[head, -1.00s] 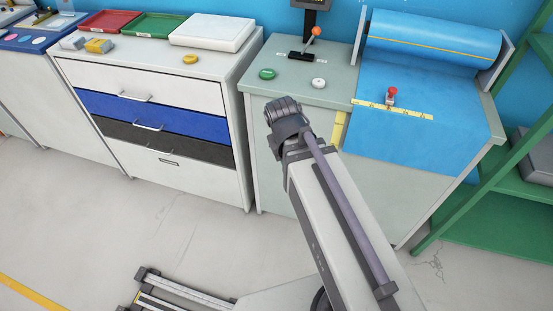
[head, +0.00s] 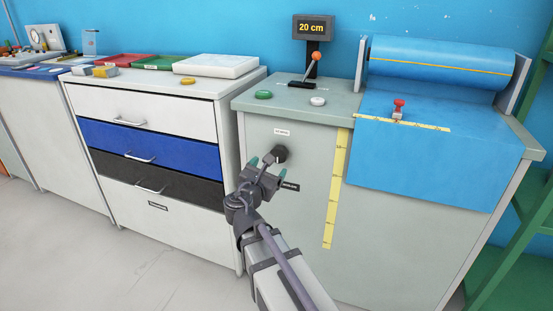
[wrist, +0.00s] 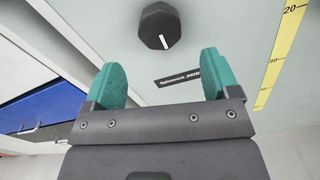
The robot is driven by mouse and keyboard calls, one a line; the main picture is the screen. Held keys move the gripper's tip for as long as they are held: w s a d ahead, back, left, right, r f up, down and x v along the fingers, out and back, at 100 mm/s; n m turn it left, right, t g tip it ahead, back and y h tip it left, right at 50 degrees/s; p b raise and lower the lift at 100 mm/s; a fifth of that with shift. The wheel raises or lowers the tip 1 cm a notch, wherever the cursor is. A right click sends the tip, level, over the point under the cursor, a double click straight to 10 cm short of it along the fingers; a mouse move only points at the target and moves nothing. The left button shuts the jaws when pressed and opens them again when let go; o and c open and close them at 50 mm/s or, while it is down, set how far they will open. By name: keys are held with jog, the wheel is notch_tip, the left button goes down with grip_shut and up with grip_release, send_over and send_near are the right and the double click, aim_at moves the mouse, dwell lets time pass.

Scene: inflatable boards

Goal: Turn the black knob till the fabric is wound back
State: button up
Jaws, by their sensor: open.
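The black knob (head: 281,154) sits on the front of the grey-green cabinet. In the wrist view the knob (wrist: 160,26) is faceted, with a white line on its face that slants slightly. My gripper (head: 268,168) is just below and in front of the knob. In the wrist view its two teal fingertips (wrist: 162,78) are apart with nothing between them, and the knob lies beyond them. The blue fabric (head: 425,155) comes off a roll (head: 440,62) and hangs over the cabinet's front edge to the right. The display (head: 313,28) reads 20 cm.
A yellow measuring tape (head: 336,190) runs down the cabinet front, right of the knob. A lever with an orange ball (head: 316,57), a green button (head: 263,95) and a white button (head: 318,101) are on top. A drawer cabinet (head: 150,120) stands left.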

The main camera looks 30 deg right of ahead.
aim_at(277, 157)
jog(key=x, duration=0.8)
jog(key=c, duration=0.9)
